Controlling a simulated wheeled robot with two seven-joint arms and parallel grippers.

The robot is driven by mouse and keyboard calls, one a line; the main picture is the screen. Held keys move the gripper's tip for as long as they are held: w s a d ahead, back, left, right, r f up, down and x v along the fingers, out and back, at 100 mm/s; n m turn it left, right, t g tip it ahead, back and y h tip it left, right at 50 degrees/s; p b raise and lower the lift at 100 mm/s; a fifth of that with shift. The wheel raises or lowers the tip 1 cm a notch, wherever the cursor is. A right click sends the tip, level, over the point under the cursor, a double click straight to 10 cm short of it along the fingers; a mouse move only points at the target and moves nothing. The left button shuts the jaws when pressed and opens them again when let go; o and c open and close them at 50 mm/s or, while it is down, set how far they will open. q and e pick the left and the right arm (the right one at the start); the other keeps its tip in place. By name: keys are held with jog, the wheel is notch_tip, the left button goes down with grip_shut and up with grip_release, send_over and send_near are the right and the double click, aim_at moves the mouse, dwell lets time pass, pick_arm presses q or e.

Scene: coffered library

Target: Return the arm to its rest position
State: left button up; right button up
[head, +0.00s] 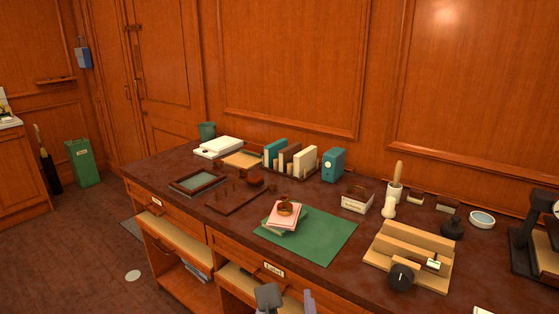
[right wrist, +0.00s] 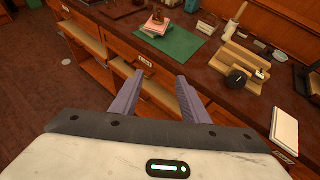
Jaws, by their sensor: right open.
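My right gripper (head: 289,299) shows at the bottom edge of the head view, in front of the desk's drawers. In the right wrist view its two purple-grey fingers (right wrist: 158,86) stand wide apart with nothing between them. It is apart from the desk (head: 345,275) and below its top. The rest of the right arm is out of the head view. My left gripper is in neither view.
On the desk lie a green mat (head: 330,238) with stacked books (head: 283,215) and a wooden stand (head: 411,256). Pulled-out drawers (head: 180,236) jut from its front, near my right gripper. The floor at left (head: 70,255) is mostly clear.

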jog(key=w+d+f+n+h, duration=0.1)
jog(key=w+d+f+h, duration=0.15)
jog(key=d, duration=0.95)
jog(key=w+d+f+n+h, duration=0.1)
jog(key=d+f+h, duration=0.3)
jog(key=d, duration=0.9)
jog(key=s+a+f+m+g+y, duration=0.1)
jog(key=s+f+m+g+y, duration=0.15)
jog(key=f+m, duration=0.5)
jog(key=s+f+m+g+y, duration=0.1)
jog(key=s+f+m+y, duration=0.3)
jog(key=f, duration=0.7)
jog(key=s+d+f+m+g+y, duration=0.1)
jog(key=s+d+f+m, duration=0.1)
jog(key=s+f+m, duration=0.5)
jog(key=s+d+f+m+y, duration=0.15)
jog(key=s+m, duration=0.35)
jog(key=m, duration=0.7)
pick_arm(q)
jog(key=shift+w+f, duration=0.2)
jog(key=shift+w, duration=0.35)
pick_arm(e)
jog(key=a+m, duration=0.5)
jog(key=a, duration=0.6)
jog(key=shift+a+r+t+y, duration=0.2)
jog(key=shift+a+t+y, duration=0.15)
jog(key=shift+a, duration=0.05)
